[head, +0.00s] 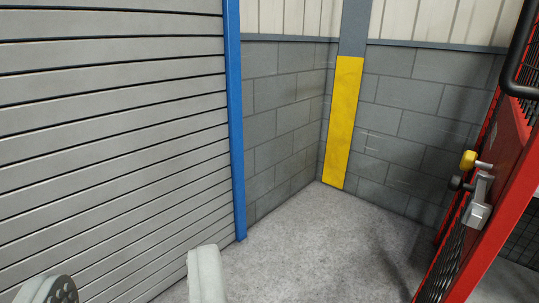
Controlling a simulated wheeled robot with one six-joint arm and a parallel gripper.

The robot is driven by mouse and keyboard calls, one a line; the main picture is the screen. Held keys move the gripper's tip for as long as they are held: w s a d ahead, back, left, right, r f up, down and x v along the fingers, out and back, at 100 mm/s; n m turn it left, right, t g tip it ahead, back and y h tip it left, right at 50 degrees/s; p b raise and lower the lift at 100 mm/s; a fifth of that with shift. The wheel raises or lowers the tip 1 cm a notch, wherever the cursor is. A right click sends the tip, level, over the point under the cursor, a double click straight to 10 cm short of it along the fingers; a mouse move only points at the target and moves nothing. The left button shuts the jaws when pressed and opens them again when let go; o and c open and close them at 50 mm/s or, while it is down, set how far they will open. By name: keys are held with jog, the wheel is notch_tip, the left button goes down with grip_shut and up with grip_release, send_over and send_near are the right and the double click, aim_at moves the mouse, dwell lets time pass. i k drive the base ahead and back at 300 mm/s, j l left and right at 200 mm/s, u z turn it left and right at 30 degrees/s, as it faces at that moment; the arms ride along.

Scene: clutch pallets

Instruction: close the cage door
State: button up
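The red-framed cage door (502,190) with dark mesh stands upright at the right edge, seen at a steep angle and cut off by the picture. It carries a grey metal latch (478,205) with a yellow knob (468,160) and a black knob (456,183). How far the door stands from its frame cannot be told. Parts of my gripper or arm show at the bottom left: a pale grey block (206,276) and a dark round end. They are well left of the door and do not touch it. Both fingertips cannot be made out.
A grey slatted shutter (110,130) with a blue post (234,120) fills the left. A grey block wall (410,120) with a yellow panel (344,122) forms the corner behind. The concrete floor (320,245) between is clear. A black bar (513,60) curves at upper right.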

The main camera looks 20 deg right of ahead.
aim_at(511, 146)
jog(key=i+j+z, duration=0.15)
jog(key=z, duration=0.35)
jog(key=i+j+z, duration=0.15)
jog(key=z, duration=0.3)
jog(key=i+j+z, duration=0.1)
jog(key=j+z, duration=0.25)
jog(key=z, duration=0.15)
jog(key=j+z, duration=0.3)
jog(key=z, duration=0.15)
jog(key=j+z, duration=0.6)
jog(key=j, duration=0.2)
jog(key=i, duration=0.05)
